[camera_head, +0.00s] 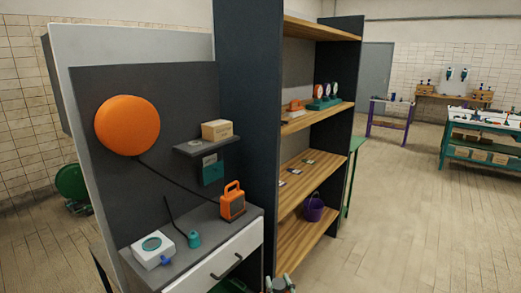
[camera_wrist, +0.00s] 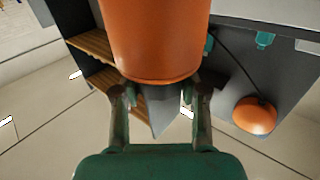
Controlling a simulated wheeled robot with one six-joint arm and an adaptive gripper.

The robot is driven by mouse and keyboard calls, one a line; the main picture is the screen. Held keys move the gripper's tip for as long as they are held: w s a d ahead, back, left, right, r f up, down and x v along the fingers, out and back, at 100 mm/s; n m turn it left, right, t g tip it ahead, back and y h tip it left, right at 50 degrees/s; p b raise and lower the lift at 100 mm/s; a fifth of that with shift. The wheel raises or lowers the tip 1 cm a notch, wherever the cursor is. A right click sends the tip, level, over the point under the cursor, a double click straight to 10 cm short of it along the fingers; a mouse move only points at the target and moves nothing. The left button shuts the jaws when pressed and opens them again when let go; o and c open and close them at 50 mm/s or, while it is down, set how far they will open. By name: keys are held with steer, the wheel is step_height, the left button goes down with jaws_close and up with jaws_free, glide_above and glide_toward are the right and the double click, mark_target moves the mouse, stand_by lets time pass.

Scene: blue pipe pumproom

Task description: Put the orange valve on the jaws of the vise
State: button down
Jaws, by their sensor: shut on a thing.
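My gripper (camera_wrist: 157,88) is in the wrist view, with a finger on each side of the lower end of a large orange, round-sided thing (camera_wrist: 152,38). It is shut on this thing, which I take to be the orange valve. The top of the valve is cut off by the frame, and its far side is hidden. In the head view, only small grey and green tips, perhaps my gripper (camera_head: 280,284), show at the bottom edge; the valve is not clear there. I cannot make out a vise in either view.
A dark shelf unit (camera_head: 247,110) stands close ahead, beside a grey panel with an orange disc (camera_head: 127,125) and a cabinet (camera_head: 225,262). A purple bucket (camera_head: 313,207) sits on a low shelf. A green bench (camera_head: 480,143) is far right. The floor at right is clear.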

steer(key=s+d+f+h, duration=0.1)
steer(key=s+d+f, duration=0.3)
steer(key=f, duration=0.4)
steer(key=s+d+f+m+h, duration=0.1)
steer(key=s+d+f, duration=0.4)
steer(key=s+f, duration=0.2)
steer(key=s+d+f+m+h, duration=0.1)
steer(key=s+d+f, duration=0.3)
steer(key=f, duration=0.7)
steer(key=shift+s+d+h, duration=0.15)
steer(key=shift+s+h, duration=0.35)
steer(key=shift+s, duration=0.35)
steer(key=shift+d, duration=0.1)
